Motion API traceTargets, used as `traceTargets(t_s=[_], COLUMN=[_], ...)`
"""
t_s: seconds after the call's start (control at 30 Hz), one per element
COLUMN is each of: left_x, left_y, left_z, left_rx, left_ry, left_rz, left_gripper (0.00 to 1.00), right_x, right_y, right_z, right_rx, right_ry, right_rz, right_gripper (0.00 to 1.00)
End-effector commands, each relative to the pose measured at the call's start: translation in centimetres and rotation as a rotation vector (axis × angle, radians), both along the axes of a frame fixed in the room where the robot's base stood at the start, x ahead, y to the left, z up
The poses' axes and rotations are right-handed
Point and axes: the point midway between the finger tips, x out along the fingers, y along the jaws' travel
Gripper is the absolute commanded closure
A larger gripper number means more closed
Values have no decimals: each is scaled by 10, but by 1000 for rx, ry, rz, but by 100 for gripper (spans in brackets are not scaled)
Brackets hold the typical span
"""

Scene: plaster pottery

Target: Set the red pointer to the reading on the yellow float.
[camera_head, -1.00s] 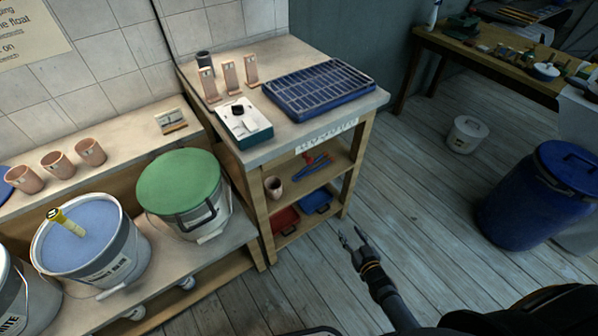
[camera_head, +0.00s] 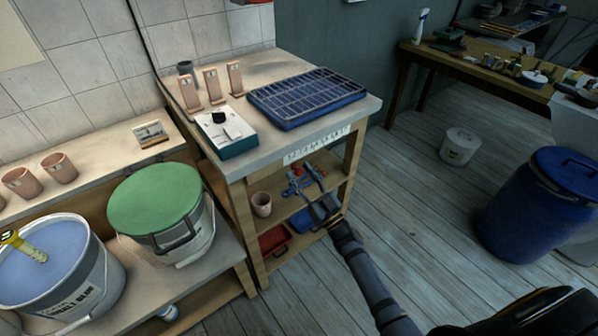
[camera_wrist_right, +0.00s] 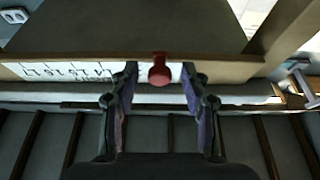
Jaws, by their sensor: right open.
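The yellow float (camera_head: 22,243) stands tilted in the blue liquid of the open bucket (camera_head: 60,290) at the far left; its reading is too small to tell. A white number strip (camera_head: 318,145) runs along the bench's front edge. The red pointer (camera_wrist_right: 160,70) sits at this strip in the right wrist view, towards its right part. My right gripper (camera_head: 308,178) is open in front of the bench, below the strip. In the wrist view its fingertips lie left and right of the pointer, with gaps on both sides; contact does not show. My left gripper is not in view.
The bench top (camera_head: 262,152) carries a blue rack (camera_head: 308,97), a white-and-teal box (camera_head: 226,133) and several clay pieces. Tools and red and blue trays lie on the shelves behind my gripper. A green-lidded bucket (camera_head: 155,198) stands left.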

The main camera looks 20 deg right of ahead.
Motion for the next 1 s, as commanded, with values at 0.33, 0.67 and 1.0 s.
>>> traceTargets(t_s=[0.33,0.67,1.0], left_x=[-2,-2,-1], left_y=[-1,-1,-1], left_z=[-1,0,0], left_rx=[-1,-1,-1], left_ry=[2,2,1], left_rz=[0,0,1], left_gripper=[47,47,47], right_x=[12,11,11], right_y=[4,4,4], right_z=[5,5,5], right_rx=[0,-1,-1], right_ry=[1,1,1], right_rz=[0,0,0], right_gripper=[54,89,100])
